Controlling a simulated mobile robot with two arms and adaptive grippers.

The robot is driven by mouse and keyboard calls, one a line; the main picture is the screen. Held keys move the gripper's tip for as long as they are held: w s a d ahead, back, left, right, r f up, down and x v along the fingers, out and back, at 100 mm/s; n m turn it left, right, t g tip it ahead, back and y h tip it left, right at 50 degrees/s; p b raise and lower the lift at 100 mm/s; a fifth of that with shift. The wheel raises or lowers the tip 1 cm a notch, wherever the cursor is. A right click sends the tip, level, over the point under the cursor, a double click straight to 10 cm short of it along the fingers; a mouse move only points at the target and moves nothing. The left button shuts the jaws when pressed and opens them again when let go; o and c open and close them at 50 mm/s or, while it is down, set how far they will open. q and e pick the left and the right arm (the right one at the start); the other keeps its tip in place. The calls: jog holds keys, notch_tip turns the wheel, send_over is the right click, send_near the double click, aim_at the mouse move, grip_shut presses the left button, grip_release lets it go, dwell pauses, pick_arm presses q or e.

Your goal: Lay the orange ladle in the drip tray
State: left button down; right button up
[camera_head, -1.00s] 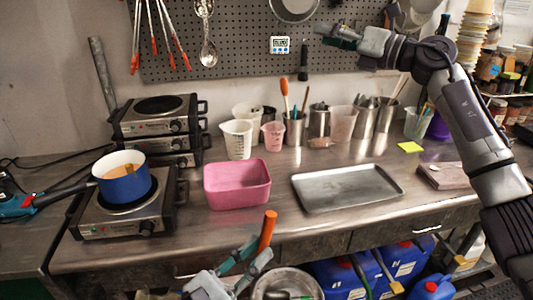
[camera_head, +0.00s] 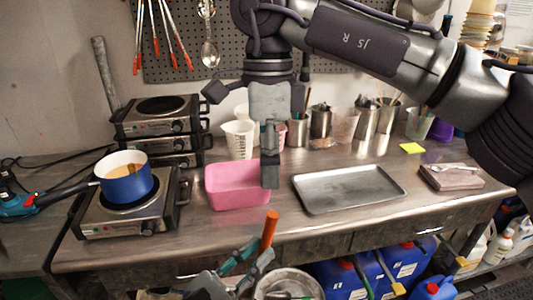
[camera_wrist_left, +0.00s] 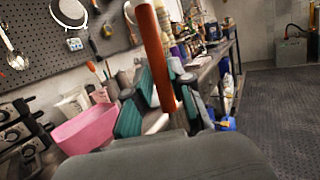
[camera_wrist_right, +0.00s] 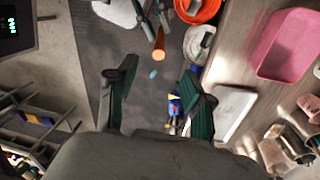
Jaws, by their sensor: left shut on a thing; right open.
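The ladle's orange handle (camera_head: 268,231) stands upright, slightly tilted, in my left gripper (camera_head: 248,262), which is shut on it in front of the bench. The handle also shows in the left wrist view (camera_wrist_left: 157,55) and the right wrist view (camera_wrist_right: 159,42); the ladle's bowl is hidden. The drip tray (camera_head: 318,206), a shallow grey metal tray, lies empty on the bench, right of the ladle. It also shows in the right wrist view (camera_wrist_right: 226,112). My right gripper (camera_head: 270,178) is open and empty, pointing down above the ladle handle, in front of the pink tub.
The pink tub (camera_head: 222,197) stands left of the tray. A blue pot (camera_head: 127,187) sits on a hot plate at left. Beakers and steel cups (camera_head: 320,122) line the back. A brown block (camera_head: 452,180) lies right of the tray. Blue canisters (camera_head: 340,280) stand below the bench.

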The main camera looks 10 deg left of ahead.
aim_at(268, 221)
jog(key=f, duration=0.3)
jog(key=s+f, duration=0.1)
jog(key=f, duration=0.6)
jog(key=shift+s+d+f, duration=0.1)
jog(key=shift+s+f, duration=0.05)
jog(key=shift+f, duration=0.25)
grip_shut()
pick_arm(q)
jog(key=c, duration=0.9)
grip_release()
jog(key=shift+c, duration=0.2)
